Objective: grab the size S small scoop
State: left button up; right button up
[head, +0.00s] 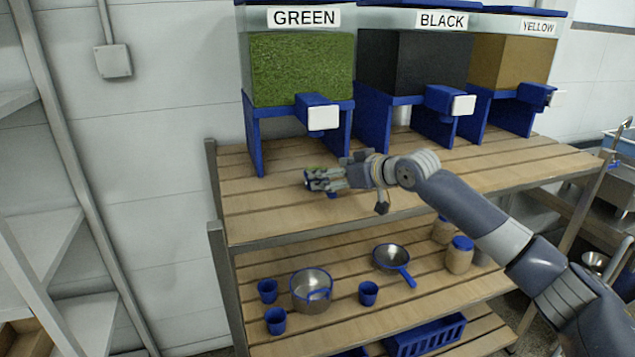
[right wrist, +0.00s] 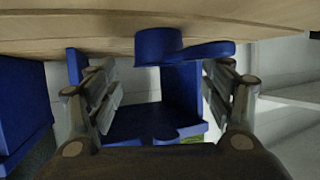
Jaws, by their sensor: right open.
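A small blue scoop (right wrist: 157,46) with a short handle (right wrist: 208,50) pointing right stands on the wooden table top, which shows upside down in the right wrist view. In the head view only a bit of blue (head: 332,194) shows below my right gripper (head: 322,180), which covers most of the scoop. My right gripper (right wrist: 160,92) is open and empty. The scoop shows across the gap between its fingers, near the table surface; whether they touch it I cannot tell. No size mark is readable. My left gripper is not in view.
Behind my right gripper stand dispensers labelled GREEN (head: 302,68), BLACK (head: 413,62) and YELLOW (head: 512,62), on blue legs. The lower shelf holds a pot (head: 311,290), a pan (head: 391,257), jars (head: 459,255) and small blue cups (head: 368,293). The table's left front is clear.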

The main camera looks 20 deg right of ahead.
jog(key=p+x, duration=0.1)
jog(key=x, duration=0.3)
jog(key=shift+w+a, duration=0.15)
jog(key=shift+w, duration=0.1)
jog(key=shift+w+a+f, duration=0.15)
jog(key=shift+w+f, duration=0.05)
jog(key=shift+w, duration=0.2)
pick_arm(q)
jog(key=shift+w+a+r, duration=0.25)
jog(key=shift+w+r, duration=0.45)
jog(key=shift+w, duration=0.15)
pick_arm(e)
jog(key=shift+c, duration=0.3)
jog(key=c, duration=1.1)
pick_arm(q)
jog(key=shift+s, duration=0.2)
pick_arm(e)
jog(key=shift+c, duration=0.8)
